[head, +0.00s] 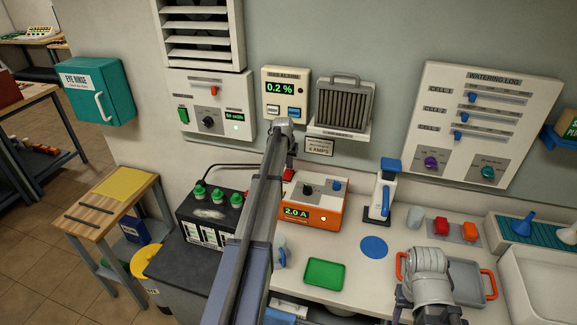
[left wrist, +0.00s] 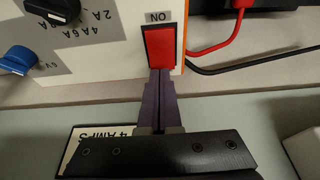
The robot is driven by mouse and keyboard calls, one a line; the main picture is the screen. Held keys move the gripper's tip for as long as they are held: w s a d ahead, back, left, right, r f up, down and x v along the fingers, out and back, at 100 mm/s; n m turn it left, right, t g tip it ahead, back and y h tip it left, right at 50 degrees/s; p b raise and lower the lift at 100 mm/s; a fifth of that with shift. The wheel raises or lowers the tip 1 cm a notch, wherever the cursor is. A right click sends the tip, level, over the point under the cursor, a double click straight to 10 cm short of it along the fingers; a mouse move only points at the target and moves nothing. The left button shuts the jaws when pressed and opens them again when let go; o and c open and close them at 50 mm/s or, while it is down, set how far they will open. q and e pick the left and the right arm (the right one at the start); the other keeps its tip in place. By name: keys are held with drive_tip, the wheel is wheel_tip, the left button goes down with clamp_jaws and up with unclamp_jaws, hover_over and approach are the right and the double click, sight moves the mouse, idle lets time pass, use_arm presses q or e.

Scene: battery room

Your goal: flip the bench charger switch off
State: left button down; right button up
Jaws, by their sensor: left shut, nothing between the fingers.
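The bench charger (head: 312,214) is an orange and white box on the bench, its display reading 2.0 A.
A black battery (head: 210,215) with green caps stands left of the charger. Red and black cables (left wrist: 235,25) run beside the switch. A "4 AMPS" sign (head: 320,147) is on the wall behind. A blue-handled tool (head: 383,195), green tray (head: 325,274) and grey tray (head: 465,275) occupy the bench.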

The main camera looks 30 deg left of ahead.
use_arm(q)
drive_tip(key=shift+b+x, duration=0.4)
drive_tip(key=shift+x, duration=0.4)
use_arm(e)
drive_tip(key=shift+f, duration=0.8)
use_arm(q)
drive_tip(key=shift+s, duration=0.15)
drive_tip(key=shift+f+b, duration=0.4)
drive_tip(key=shift+f, duration=0.1)
drive_tip(key=shift+r, duration=0.25)
use_arm(e)
drive_tip(key=shift+f, duration=0.25)
use_arm(q)
drive_tip(key=shift+s+d, duration=0.1)
drive_tip(key=shift+s+d+r+p, duration=0.1)
drive_tip(key=shift+s+p, duration=0.2)
drive_tip(key=shift+s, duration=0.3)
use_arm(e)
drive_tip(key=shift+r, duration=0.1)
